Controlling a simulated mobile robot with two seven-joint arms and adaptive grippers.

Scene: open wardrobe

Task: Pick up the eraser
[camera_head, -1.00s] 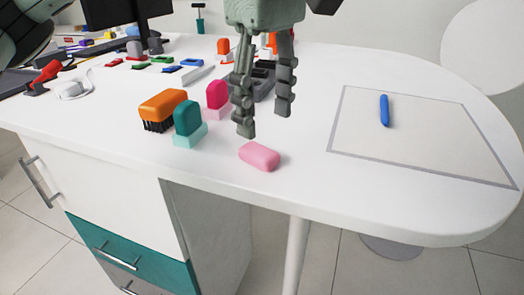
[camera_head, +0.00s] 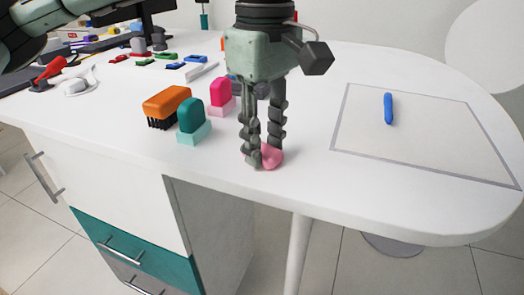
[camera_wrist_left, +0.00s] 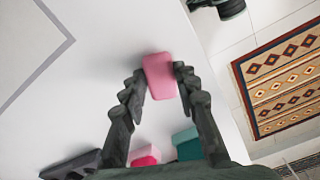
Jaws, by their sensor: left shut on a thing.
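The pink eraser (camera_head: 272,158) is a small rounded block near the front edge of the white desk, partly hidden by my fingers in the head view. My left gripper (camera_head: 262,156) points down over it, with its dark jointed fingers shut on it. In the left wrist view the eraser (camera_wrist_left: 160,78) sits between the two fingertips (camera_wrist_left: 159,73), touched from both sides. It appears at desk level; I cannot tell whether it is clear of the surface. My right gripper is not in view.
Close to the left stand a teal stamp-like block (camera_head: 191,120), a pink one (camera_head: 221,95) and an orange brush (camera_head: 167,104). A grey-bordered sheet (camera_head: 420,155) with a blue marker (camera_head: 388,108) lies to the right. The desk (camera_head: 310,185) is bare between the gripper and the sheet.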

